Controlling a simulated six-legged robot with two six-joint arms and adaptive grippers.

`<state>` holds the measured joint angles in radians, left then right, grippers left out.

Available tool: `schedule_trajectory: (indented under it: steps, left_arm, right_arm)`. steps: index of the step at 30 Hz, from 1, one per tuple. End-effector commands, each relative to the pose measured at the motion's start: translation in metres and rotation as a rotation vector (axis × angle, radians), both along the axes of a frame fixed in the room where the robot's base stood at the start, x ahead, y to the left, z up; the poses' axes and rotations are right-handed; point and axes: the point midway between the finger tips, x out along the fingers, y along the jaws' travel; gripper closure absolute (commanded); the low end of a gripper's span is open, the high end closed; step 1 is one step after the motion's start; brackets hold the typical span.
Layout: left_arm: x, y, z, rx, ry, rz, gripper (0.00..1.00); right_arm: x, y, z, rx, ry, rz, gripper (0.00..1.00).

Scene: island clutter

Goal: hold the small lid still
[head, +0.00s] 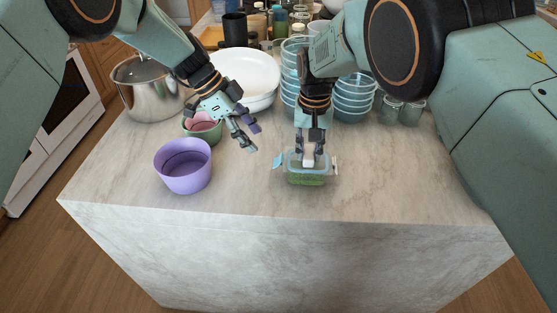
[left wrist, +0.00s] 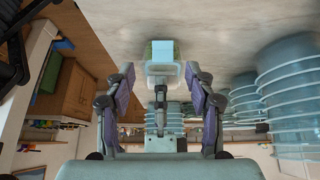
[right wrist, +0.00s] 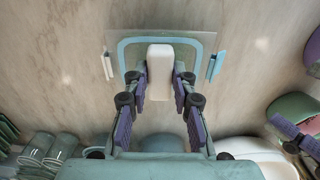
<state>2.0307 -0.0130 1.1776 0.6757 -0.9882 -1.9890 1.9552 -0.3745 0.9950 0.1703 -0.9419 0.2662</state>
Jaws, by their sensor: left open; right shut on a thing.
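A small clear lid (right wrist: 206,42) with a light-blue seal ring and a white block-like handle (right wrist: 160,60) shows in the right wrist view. My right gripper (head: 309,154) points down and is shut on the white handle. The lid is at the top of a small clear container (head: 306,180) with green contents on the counter. Side clips, one blue (head: 278,161) and one pale (head: 334,164), stick outward. I cannot tell whether the lid is fully seated. My left gripper (head: 254,138) is open and empty, left of the container; the container also shows in its wrist view (left wrist: 162,50).
A purple bowl (head: 183,178), a green bowl (head: 189,136), a steel pot (head: 147,97) and white plates (head: 256,67) stand left. Stacked glass bowls (head: 354,98) and jars (head: 409,113) stand behind. The counter front (head: 240,195) and right side are clear.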

Motion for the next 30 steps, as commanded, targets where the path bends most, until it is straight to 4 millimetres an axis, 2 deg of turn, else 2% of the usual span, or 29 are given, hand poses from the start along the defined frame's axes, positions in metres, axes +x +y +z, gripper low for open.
schedule_trajectory:
  steps: [5, 21, 30]
  left_arm:
    - [0.003, -0.004, -0.008, 0.004, -0.016, -0.003, 0.45]
    - [0.002, -0.037, -0.064, 0.004, -0.015, -0.004, 0.45]
    - [0.002, -0.045, -0.077, 0.003, -0.015, -0.004, 0.45]
  right_arm:
    - [-0.001, 0.0, -0.002, -0.001, 0.003, 0.0, 1.0]
    - [-0.001, 0.0, -0.002, -0.001, 0.004, 0.0, 1.0]
    - [-0.001, 0.0, -0.002, -0.001, 0.004, 0.0, 1.0]
